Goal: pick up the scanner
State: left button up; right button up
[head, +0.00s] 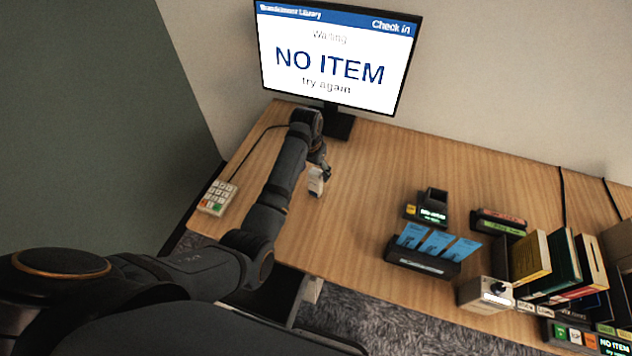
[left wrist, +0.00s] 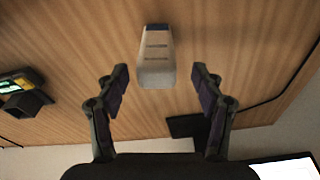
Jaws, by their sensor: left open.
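The scanner (head: 316,184), a small white handheld block with a dark end, is at the left part of the desk. In the left wrist view the scanner (left wrist: 156,62) shows pale grey with dark slots and a blue-black end. My left gripper (head: 322,163) is above the desk right at the scanner, and the arm partly hides the area. In the left wrist view the left gripper (left wrist: 161,84) is open, its fingers on either side of the scanner's near end line, with gaps on both sides. I cannot tell the remaining height. My right gripper is not in view.
A monitor (head: 333,55) reading "NO ITEM" stands behind on a black foot. A keypad (head: 217,198) lies at the left edge. A black cradle (head: 432,203), a holder of blue cards (head: 421,262), a grey box (head: 486,294) and books (head: 562,262) stand right. The middle desk is clear.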

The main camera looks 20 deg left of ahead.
aim_at(315, 183)
pick_arm(q)
jog(key=f, duration=0.5)
jog(key=shift+w+d+p, duration=0.25)
jog(key=shift+w+p, duration=0.15)
jog(key=shift+c, duration=0.4)
jog(key=c, duration=1.2)
